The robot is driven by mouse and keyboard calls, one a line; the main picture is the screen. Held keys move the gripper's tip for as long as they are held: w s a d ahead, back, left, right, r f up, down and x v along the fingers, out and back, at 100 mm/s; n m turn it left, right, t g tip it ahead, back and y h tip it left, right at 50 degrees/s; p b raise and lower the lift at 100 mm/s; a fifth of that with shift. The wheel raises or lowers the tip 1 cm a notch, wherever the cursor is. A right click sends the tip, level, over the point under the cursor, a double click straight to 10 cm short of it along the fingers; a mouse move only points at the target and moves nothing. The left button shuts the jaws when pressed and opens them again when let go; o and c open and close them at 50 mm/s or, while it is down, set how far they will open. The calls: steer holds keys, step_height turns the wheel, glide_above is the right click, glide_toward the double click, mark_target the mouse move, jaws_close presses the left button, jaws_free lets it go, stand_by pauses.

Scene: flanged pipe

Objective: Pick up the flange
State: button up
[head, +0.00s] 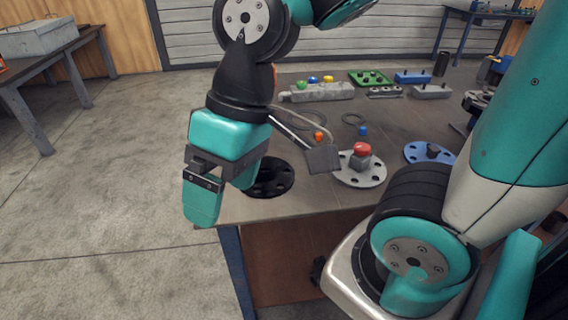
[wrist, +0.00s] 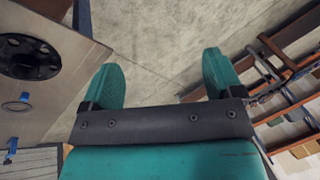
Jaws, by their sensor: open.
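Three flange-like discs lie on the workbench (head: 310,205) in the head view. A black flange (head: 272,180) is near the front left corner, partly hidden by my gripper. A grey flange (head: 358,176) with a red-topped block on it is in the middle, and a blue flange (head: 420,151) is farther right. My gripper (head: 224,196) is open and empty, beside the bench's left edge in the picture. In the wrist view, my gripper's fingers (wrist: 163,65) are spread over the floor, and the black flange (wrist: 28,60) lies at the left, apart from them.
A grey block with coloured knobs (head: 318,92), a green tray (head: 370,78) and blue-topped parts (head: 412,77) stand at the bench's back. Small orange (head: 319,136) and blue (head: 363,130) pieces lie mid-bench. The floor (head: 100,190) to the left is clear.

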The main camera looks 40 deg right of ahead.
steer(key=w+d+m, duration=0.3)
steer(key=m, duration=0.1)
steer(key=w+d+f+m, duration=0.1)
steer(key=w+d+m, duration=0.2)
steer(key=w+m, duration=0.1)
steer(key=w+d+f+m, duration=0.1)
steer(key=w+d+m, duration=0.2)
steer(key=w+m, duration=0.1)
steer(key=shift+d+m+t+b, duration=0.2)
steer(key=shift+m+t+b, duration=0.15)
steer(key=shift+m+t, duration=0.05)
steer(key=w+d+f+m, duration=0.2)
steer(key=w+d+m, duration=0.2)
steer(key=d+m, duration=0.45)
steer(key=m+t+b, duration=0.1)
steer(key=m, duration=0.7)
glide_above(265, 165)
steer(key=s, duration=0.3)
steer(key=f, duration=1.3)
steer(key=shift+s+f, duration=0.2)
steer(key=shift+f, duration=0.05)
steer(key=shift+w+d+x, duration=0.1)
steer(key=shift+w+x, duration=0.1)
steer(key=shift+x, duration=1.25)
steer(key=shift+w+d+x, duration=0.15)
steer(key=shift+x, duration=1.3)
steer(key=c, duration=1.3)
